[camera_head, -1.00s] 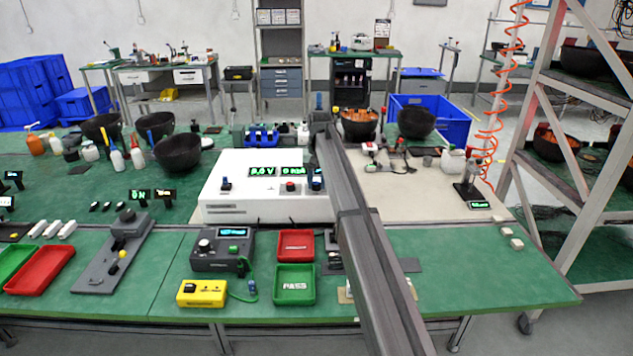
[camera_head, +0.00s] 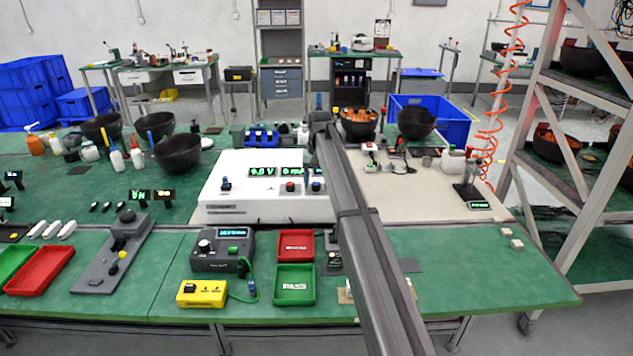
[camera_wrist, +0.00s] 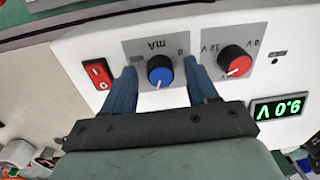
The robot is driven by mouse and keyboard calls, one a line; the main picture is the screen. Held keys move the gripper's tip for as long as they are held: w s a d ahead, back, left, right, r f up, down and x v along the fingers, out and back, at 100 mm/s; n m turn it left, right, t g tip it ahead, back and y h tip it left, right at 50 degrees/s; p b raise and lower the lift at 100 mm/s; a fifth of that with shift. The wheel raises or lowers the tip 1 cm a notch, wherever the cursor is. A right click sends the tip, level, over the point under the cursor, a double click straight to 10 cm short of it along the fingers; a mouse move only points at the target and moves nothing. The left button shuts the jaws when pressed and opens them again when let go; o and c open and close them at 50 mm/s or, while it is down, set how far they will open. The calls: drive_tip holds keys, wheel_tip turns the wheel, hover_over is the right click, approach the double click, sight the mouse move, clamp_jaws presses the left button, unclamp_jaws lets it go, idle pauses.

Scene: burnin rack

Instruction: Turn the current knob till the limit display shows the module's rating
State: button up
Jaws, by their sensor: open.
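The current knob (camera_wrist: 160,70) is the round blue knob under the upside-down "mA" label in the wrist view. My gripper (camera_wrist: 160,76) is open, with one blue finger on each side of the knob. A gap seems to show between each finger and the knob; contact is not clear. The white supply box (camera_head: 232,205) stands in the middle of the bench in the head view. Its right green display (camera_head: 292,171) ends in mA, with its digits too small to read surely. The voltage display (camera_wrist: 280,108) reads 9.0 V. I cannot pick out the module's rating.
The red voltage knob (camera_wrist: 235,60) sits close beside my right-hand finger, and a red rocker switch (camera_wrist: 97,73) is by the other. In front of the box are a dark grey instrument (camera_head: 222,262), a yellow box (camera_head: 201,299), a red tray (camera_head: 295,257) and a green tray (camera_head: 294,300).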

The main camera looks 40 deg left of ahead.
sight(319, 183)
wheel_tip(319, 183, up, 14)
drive_tip(key=shift+w+d, duration=0.25)
idle(0.5)
drive_tip(key=shift+f, duration=0.15)
